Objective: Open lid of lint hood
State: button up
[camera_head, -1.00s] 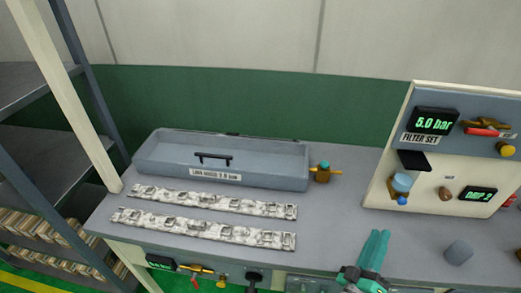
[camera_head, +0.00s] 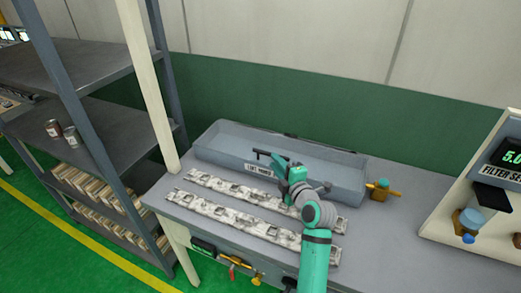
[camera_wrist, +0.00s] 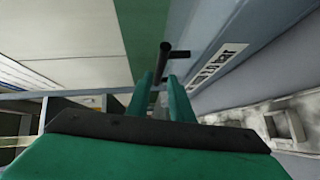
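The lint hood (camera_head: 330,178) is a long, low grey box with a labelled front at the back of the workbench. It looks closed. Its black bar handle (camera_head: 259,153) is partly hidden by my gripper in the head view. My green gripper (camera_head: 277,162) is at the front of the hood, close to the handle. In the wrist view, the handle (camera_wrist: 164,60) lies just ahead of the fingertips (camera_wrist: 161,88), lined up with the gap between them. The fingers are apart and empty. I cannot tell whether a finger touches the handle.
Two whitish mottled strips (camera_head: 235,219) lie on the bench (camera_head: 375,245) before the hood; my arm crosses them. A brass valve (camera_head: 381,190) sits at the hood's right end. A filter panel (camera_head: 462,190) stands right. A metal shelf (camera_head: 75,70) stands left.

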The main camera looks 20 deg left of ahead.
aim_at(269, 153)
jog(key=x, duration=1)
jog(key=shift+w, duration=0.1)
jog(key=shift+d, duration=0.1)
grip_shut()
